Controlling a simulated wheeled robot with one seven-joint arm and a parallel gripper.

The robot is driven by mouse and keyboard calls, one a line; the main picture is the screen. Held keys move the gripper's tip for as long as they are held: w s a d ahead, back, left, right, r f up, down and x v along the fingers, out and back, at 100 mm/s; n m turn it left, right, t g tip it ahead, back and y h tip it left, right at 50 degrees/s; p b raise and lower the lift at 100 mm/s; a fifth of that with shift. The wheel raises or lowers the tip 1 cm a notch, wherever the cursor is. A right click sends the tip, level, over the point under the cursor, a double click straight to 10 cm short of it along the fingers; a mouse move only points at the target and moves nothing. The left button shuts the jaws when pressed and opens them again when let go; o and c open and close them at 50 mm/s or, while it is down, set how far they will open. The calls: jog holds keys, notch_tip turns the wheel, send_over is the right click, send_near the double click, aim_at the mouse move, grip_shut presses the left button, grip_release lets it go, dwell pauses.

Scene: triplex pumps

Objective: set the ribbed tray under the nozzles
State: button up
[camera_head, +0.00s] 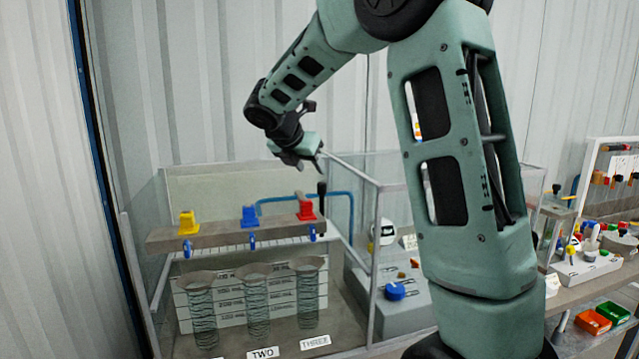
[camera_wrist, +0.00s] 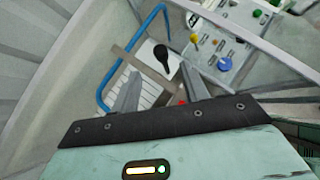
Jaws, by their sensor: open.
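A pale ribbed strip (camera_head: 240,243), which looks like the ribbed tray, lies just below the beam and above three ribbed clear cylinders (camera_head: 257,292); the wrist view shows its slats (camera_wrist: 122,88), partly hidden by a finger. The grey-brown beam (camera_head: 215,232) carries yellow, blue and red caps, with small blue nozzles (camera_head: 187,249) beneath. A black-handled lever (camera_head: 322,196) stands at the beam's right end; its knob (camera_wrist: 163,58) shows between my fingers in the wrist view. My gripper (camera_head: 318,160) is open and empty, above the beam's right end, apart from everything.
Clear panels and a grey frame (camera_head: 373,250) enclose the pump stand. A blue pipe (camera_head: 345,200) bends behind the beam. A grey control box with a blue knob (camera_head: 395,291) is to the right. A cluttered bench (camera_head: 585,262) stands farther right. Labels stand before the cylinders.

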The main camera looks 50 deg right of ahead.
aim_at(321, 184)
jog(key=p+x, duration=0.1)
jog(key=x, duration=0.9)
grip_shut()
